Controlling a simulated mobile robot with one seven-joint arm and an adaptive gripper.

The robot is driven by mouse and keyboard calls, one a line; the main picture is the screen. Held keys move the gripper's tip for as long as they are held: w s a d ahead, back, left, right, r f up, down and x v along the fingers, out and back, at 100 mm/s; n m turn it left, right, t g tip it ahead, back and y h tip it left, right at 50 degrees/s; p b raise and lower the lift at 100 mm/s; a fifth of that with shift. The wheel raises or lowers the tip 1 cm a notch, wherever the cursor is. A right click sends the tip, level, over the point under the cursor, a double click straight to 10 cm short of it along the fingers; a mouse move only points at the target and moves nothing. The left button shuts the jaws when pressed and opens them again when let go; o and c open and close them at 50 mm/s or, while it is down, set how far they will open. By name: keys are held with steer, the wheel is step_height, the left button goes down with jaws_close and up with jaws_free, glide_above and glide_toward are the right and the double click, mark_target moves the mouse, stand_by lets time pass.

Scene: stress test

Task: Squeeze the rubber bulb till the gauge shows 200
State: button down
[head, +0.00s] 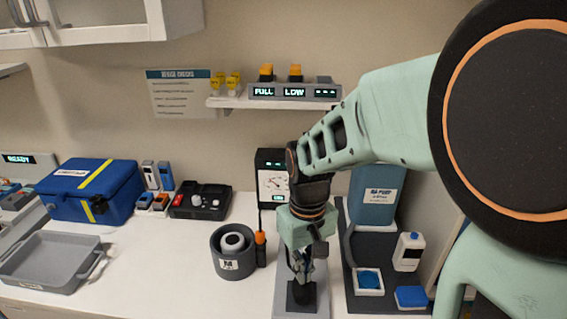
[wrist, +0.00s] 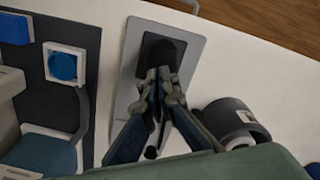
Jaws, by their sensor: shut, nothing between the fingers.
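A dark grey round holder (head: 228,261) with a white piece stands left of the plate. A dark mat (head: 362,285) with blue and white items and a blue container (head: 375,198) lie to the right. A grey tray (head: 55,264) and blue case (head: 92,190) stand left.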

steer(key=shift+f, duration=0.1)
stand_by(1.1)
stand_by(0.5)
stand_by(1.0)
stand_by(0.5)
steer(key=shift+f+b, duration=0.75)
steer(key=shift+f, duration=0.4)
steer(key=shift+r+p, duration=1.05)
steer(key=shift+r, duration=0.2)
steer(key=shift+f, duration=0.15)
